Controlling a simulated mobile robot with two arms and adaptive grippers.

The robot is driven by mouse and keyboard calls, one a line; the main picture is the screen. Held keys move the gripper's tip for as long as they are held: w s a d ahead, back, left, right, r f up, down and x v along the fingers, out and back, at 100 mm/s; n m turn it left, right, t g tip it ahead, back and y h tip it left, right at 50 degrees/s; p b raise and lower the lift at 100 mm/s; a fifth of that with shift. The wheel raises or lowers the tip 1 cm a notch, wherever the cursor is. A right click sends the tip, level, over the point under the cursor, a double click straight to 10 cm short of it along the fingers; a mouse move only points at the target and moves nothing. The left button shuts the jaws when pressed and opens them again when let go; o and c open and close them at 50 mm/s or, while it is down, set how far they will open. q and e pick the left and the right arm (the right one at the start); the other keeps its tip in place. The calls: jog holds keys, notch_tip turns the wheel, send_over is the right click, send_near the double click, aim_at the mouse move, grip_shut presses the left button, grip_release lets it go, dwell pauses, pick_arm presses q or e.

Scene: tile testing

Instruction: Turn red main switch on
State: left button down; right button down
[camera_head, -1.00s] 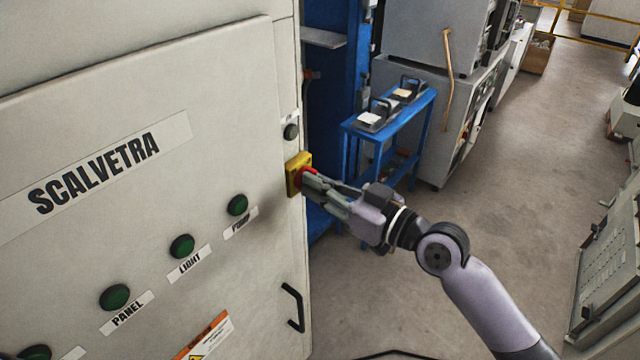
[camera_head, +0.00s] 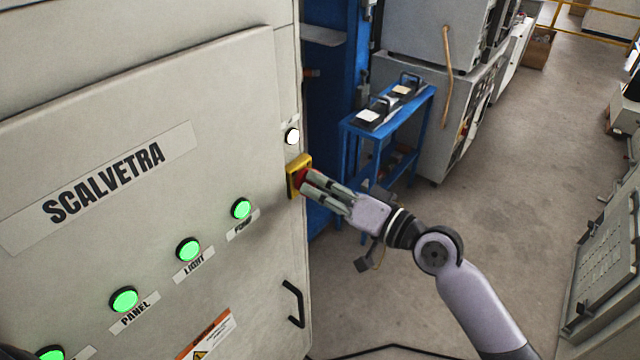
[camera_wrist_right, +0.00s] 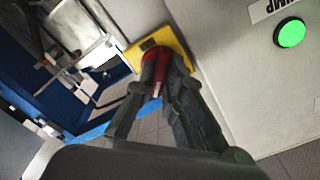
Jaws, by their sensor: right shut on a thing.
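The red main switch (camera_head: 304,176) sits on a yellow plate (camera_head: 293,187) near the right edge of the pale cabinet (camera_head: 150,90). My right gripper (camera_head: 311,181) is shut on the switch's red handle. In the right wrist view the red switch (camera_wrist_right: 154,68) is between the two fingers of my right gripper (camera_wrist_right: 160,84), with the yellow plate (camera_wrist_right: 182,45) behind it. The green lamps, such as the pump lamp (camera_head: 241,208), are lit, and the round lamp (camera_head: 292,136) above the switch glows white.
A black door handle (camera_head: 293,304) is low on the cabinet. A blue cart (camera_head: 350,130) with devices on top stands behind my right gripper. Grey machines (camera_head: 420,100) stand further back. The floor (camera_head: 530,190) to the right is clear.

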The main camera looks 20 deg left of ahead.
dwell(0.4)
jog(key=c, duration=1.7)
grip_release()
jog(key=v, duration=1.2)
